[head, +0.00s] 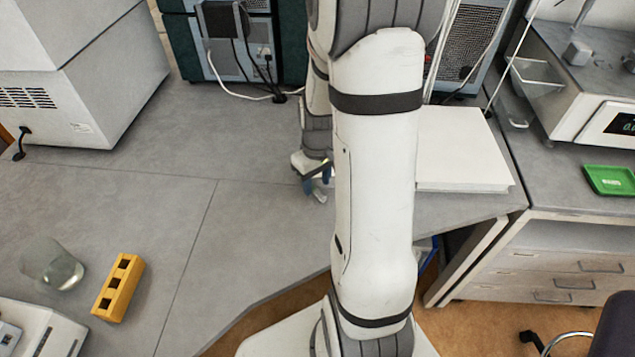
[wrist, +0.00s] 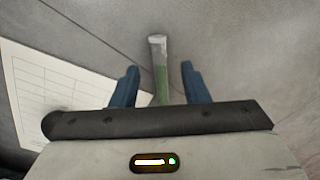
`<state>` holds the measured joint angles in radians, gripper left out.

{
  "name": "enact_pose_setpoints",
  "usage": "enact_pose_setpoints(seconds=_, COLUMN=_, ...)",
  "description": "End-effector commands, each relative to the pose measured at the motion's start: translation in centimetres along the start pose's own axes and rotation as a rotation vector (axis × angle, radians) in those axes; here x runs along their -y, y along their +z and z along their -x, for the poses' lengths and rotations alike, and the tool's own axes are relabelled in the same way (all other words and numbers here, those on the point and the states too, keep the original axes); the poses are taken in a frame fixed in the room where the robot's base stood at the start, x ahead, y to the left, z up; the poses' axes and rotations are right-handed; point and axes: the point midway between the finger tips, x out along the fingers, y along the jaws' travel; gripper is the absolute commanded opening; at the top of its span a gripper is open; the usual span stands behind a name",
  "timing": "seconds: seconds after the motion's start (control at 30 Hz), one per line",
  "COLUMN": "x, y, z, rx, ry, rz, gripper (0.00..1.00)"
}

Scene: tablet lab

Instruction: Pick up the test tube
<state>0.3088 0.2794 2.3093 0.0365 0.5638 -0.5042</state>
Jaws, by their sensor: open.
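The test tube (wrist: 160,62) shows in the wrist view as a slim tube with a pale grey end and a green part. It runs between the two blue fingers of my gripper (wrist: 158,70), with a gap on either side. My gripper is open. Its end of the tube nearest my palm is hidden behind the dark gripper bar. In the head view my gripper (head: 317,182) is low over the grey bench, left of my arm. A small pale piece at its fingertips there may be the tube's end; I cannot tell if the tube touches the bench.
A yellow rack (head: 106,303) with square holes and a glass beaker (head: 66,272) stand at the left front. A printed sheet (wrist: 45,95) lies left in the wrist view. A white block (head: 462,150) and a balance (head: 590,100) are right. The middle left bench is clear.

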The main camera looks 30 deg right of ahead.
Motion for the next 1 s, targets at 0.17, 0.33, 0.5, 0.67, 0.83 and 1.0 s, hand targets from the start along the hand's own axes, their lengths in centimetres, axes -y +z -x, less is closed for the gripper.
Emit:
enact_pose_setpoints(seconds=0.17, x=0.0, y=0.0, z=-1.8, rx=0.001, ry=-0.001, rz=0.0, gripper=0.41)
enact_pose_setpoints(seconds=0.33, x=0.0, y=0.0, z=-2.1, rx=-0.001, ry=0.0, rz=0.001, gripper=0.41)
enact_pose_setpoints(seconds=0.5, x=0.1, y=0.0, z=-2.1, rx=-0.001, ry=0.001, rz=0.001, gripper=0.36)
enact_pose_setpoints(seconds=0.67, x=0.1, y=0.0, z=-2.1, rx=-0.001, ry=0.001, rz=0.001, gripper=0.22)
enact_pose_setpoints(seconds=0.83, x=0.1, y=0.0, z=-2.1, rx=-0.001, ry=0.001, rz=0.002, gripper=0.09)
enact_pose_setpoints(seconds=1.0, x=0.1, y=-0.1, z=-2.1, rx=-0.001, ry=0.001, rz=0.002, gripper=0.0)
